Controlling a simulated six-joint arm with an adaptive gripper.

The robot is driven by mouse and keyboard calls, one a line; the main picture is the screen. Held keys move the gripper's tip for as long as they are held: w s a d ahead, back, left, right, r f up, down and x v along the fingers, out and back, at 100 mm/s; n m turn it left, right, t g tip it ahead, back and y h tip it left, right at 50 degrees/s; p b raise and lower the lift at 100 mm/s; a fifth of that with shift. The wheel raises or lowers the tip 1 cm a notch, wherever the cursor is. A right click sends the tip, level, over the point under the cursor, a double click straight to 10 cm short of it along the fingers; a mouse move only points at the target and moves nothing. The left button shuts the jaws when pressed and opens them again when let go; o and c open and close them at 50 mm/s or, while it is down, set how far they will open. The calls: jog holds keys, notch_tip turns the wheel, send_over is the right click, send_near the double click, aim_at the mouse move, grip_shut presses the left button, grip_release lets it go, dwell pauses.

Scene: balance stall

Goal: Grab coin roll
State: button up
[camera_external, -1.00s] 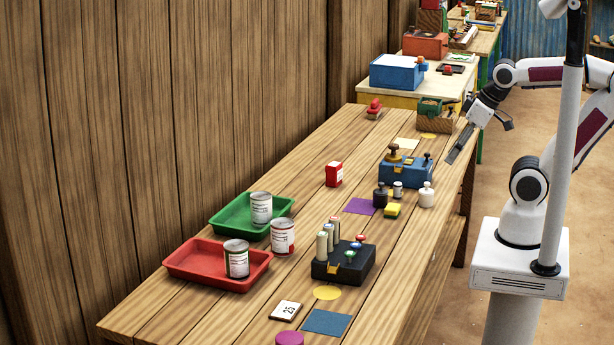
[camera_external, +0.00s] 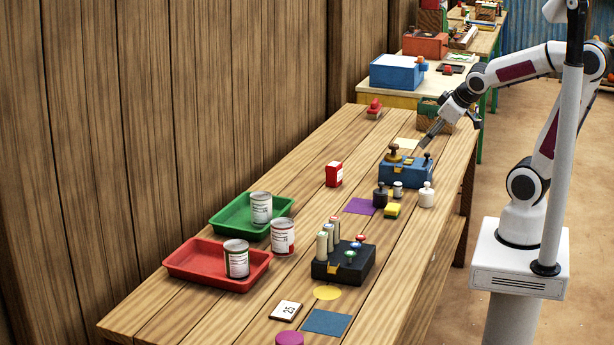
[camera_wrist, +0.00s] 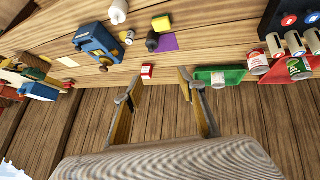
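Several cream upright cylinders that look like coin rolls (camera_external: 322,246) stand along the left side of a black block (camera_external: 343,264) on the wooden table. They also show at the upper right of the wrist view (camera_wrist: 295,44), partly cut off. My gripper (camera_external: 423,148) is in the air by the blue box, far behind the rolls. In the wrist view my gripper (camera_wrist: 159,77) has its two fingers wide apart with nothing between them.
A blue box with knobs (camera_external: 407,173) is near my gripper. Dark and white weights (camera_external: 427,197), a yellow block (camera_external: 392,211) and a red box (camera_external: 334,175) stand on the table. Green (camera_external: 231,225) and red trays (camera_external: 190,262) with cans nearby are at the left.

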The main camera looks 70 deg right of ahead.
jog(key=w+d+f+n+t+h, duration=0.1)
jog(key=w+d+f, duration=0.2)
jog(key=d, duration=0.5)
jog(key=w+d+f+t, duration=0.1)
jog(key=w+d+f, duration=0.3)
jog(key=d, duration=0.5)
jog(key=s+d+f+t+y, duration=0.1)
jog(key=s+f+t+y, duration=0.1)
jog(key=f, duration=0.4)
jog(key=s+d+f+t+y, duration=0.2)
jog(key=s+f, duration=0.2)
jog(key=f, duration=0.2)
jog(key=shift+y, duration=0.3)
jog(key=shift+w+f, duration=0.15)
send_near(398, 191)
jog(key=shift+w+d+r, duration=0.15)
jog(key=shift+w+d, duration=0.05)
jog(key=shift+w, duration=0.35)
jog(key=shift+w+d+r, duration=0.15)
jog(key=shift+w, duration=0.45)
jog(key=shift+w+d+r, duration=0.15)
jog(key=shift+w+d, duration=0.05)
jog(key=shift+w, duration=0.35)
